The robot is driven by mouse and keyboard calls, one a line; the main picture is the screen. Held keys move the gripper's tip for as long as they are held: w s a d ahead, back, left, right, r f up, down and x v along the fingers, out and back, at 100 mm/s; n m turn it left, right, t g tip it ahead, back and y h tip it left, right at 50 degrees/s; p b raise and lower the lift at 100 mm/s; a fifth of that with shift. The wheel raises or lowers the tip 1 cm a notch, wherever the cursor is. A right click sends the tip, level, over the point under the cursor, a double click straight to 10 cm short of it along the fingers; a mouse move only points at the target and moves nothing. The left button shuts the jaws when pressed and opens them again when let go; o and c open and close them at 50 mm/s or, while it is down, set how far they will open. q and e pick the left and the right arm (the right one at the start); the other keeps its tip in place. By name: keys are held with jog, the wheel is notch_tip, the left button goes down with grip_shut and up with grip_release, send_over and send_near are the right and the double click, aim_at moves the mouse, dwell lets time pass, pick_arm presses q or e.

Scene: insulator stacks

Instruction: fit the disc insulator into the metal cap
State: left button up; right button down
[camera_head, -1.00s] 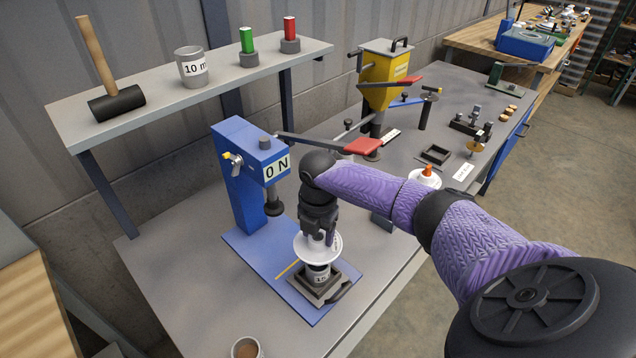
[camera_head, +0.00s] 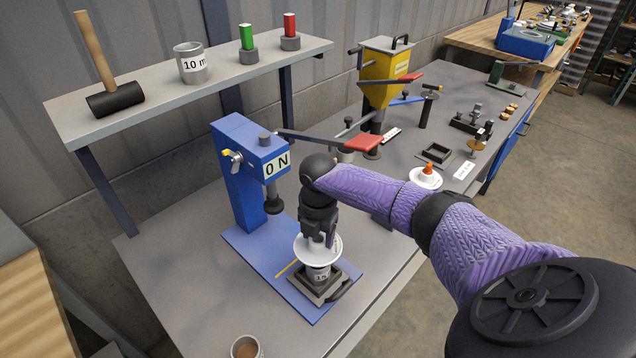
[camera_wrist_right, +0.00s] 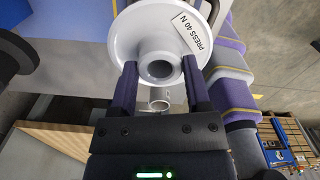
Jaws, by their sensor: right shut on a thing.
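My right gripper (camera_head: 318,238) points down over the blue press base and is shut on the white disc insulator (camera_head: 301,246). In the right wrist view the disc insulator (camera_wrist_right: 125,40) shows its hollow neck between my two fingers (camera_wrist_right: 157,90), with a label "PRESS 40 N" on the disc. Directly under the disc, the metal cap (camera_head: 319,274) with a small white label stands in a dark square holder (camera_head: 304,287). The disc hides the top of the cap, so I cannot tell how deep the insulator sits in it. My left gripper is not in view.
The blue press (camera_head: 240,165) reads "0 N"; its lever with a red handle (camera_head: 362,143) reaches right, close behind my wrist. A second white disc with an orange tip (camera_head: 426,177) stands to the right. A cup (camera_head: 246,347) stands at the front edge. A shelf (camera_head: 200,88) hangs above.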

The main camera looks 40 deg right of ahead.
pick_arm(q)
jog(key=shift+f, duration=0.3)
pick_arm(e)
jog(key=shift+f, duration=0.45)
pick_arm(q)
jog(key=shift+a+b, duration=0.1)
jog(key=shift+b, duration=0.25)
pick_arm(e)
jog(key=shift+f, duration=0.1)
jog(key=shift+f, duration=0.3)
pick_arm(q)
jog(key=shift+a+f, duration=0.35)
pick_arm(e)
jog(key=shift+f, duration=0.1)
pick_arm(q)
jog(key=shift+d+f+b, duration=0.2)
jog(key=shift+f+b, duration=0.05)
jog(key=shift+b, duration=0.3)
pick_arm(e)
jog(key=shift+f, duration=0.35)
jog(key=shift+c, duration=1.9)
grip_release()
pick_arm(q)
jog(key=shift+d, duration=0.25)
pick_arm(e)
jog(key=o, duration=0.4)
